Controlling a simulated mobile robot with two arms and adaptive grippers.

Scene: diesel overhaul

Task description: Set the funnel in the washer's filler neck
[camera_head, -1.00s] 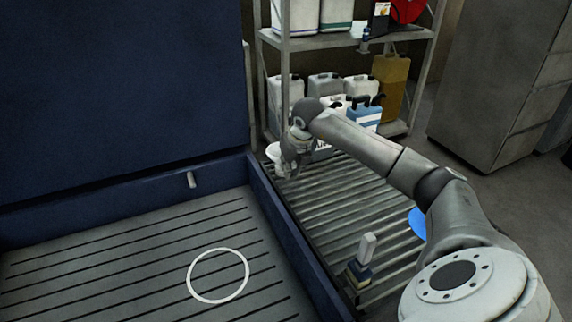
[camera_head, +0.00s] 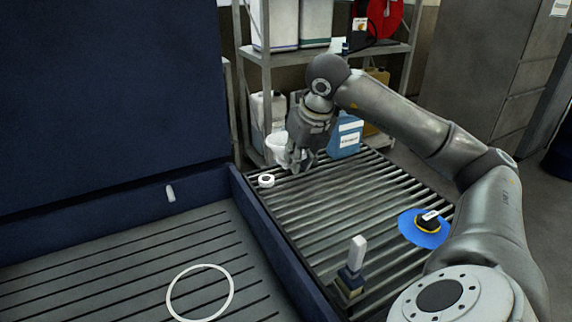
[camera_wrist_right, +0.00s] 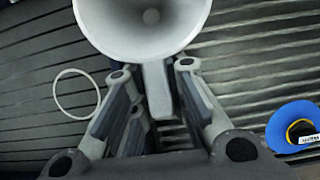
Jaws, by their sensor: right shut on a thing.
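The white funnel (camera_head: 277,149) hangs in my right gripper (camera_head: 298,166), which is above the far left part of the roller rack. In the right wrist view the funnel's wide bowl (camera_wrist_right: 142,22) faces the camera, and its flat tab sits between the fingers of the right gripper (camera_wrist_right: 158,92). The gripper is shut on that tab. A short white collar (camera_head: 266,181) stands on the rack's far left, just below and left of the funnel, apart from it. I cannot tell if it is the filler neck. The funnel's spout is hidden. My left gripper is out of view.
The blue washer's basin (camera_head: 243,200) is at left, with a large white ring (camera_head: 172,306) on its slats. A blue disc (camera_head: 412,231) and a block with a pale handle (camera_head: 357,251) lie on the rack.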

